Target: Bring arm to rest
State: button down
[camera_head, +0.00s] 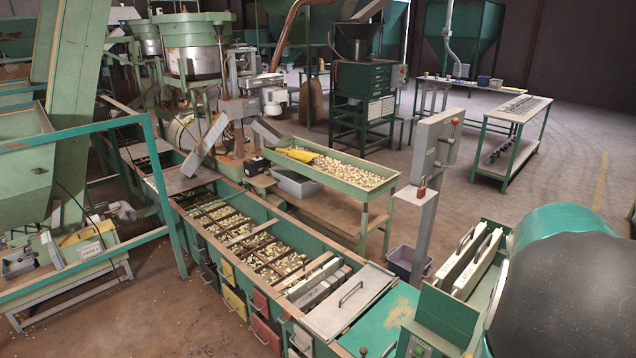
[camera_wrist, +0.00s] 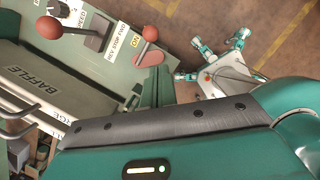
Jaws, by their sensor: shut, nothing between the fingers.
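My arm (camera_head: 565,270) shows large at the right of the head view as a teal and black rounded link. It stands close beside a green stand that holds white handled plates (camera_head: 472,262). In the wrist view, a teal and black part of my own body (camera_wrist: 170,130) with a small lit indicator fills the lower half. I cannot make out my gripper's fingers in either view, so where the fingertips are does not show. No held object is visible.
A panel with red-knobbed levers (camera_wrist: 48,27) and a plate marked BAFFLE (camera_wrist: 35,92) are close in the wrist view. A long green trough (camera_head: 205,225) with nuts, a nut tray (camera_head: 385,185) and a grey control post (camera_head: 432,150) stand left of my arm. Open floor (camera_head: 560,170) lies behind.

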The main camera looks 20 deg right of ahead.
jog(key=w+a+r+m+t, duration=0.1)
jog(key=w+a+r+m, duration=0.15)
jog(key=a, duration=0.45)
jog(key=w+a+r+m+t, duration=0.2)
jog(key=w+a, duration=0.2)
jog(key=a, duration=0.4)
jog(key=w+a+r+m+t, duration=0.1)
jog(key=w+a+r+m, duration=0.15)
jog(key=a, duration=0.45)
jog(key=s+a+r+m+t+y, duration=0.1)
jog(key=a+m, duration=0.2)
jog(key=a, duration=0.6)
jog(key=s+a+r+m+t+y, duration=0.1)
jog(key=s+a+m+t+y, duration=0.1)
jog(key=a, duration=0.8)
jog(key=shift+s+a+m, duration=0.15)
jog(key=shift+a+m, duration=0.05)
jog(key=shift+m, duration=0.5)
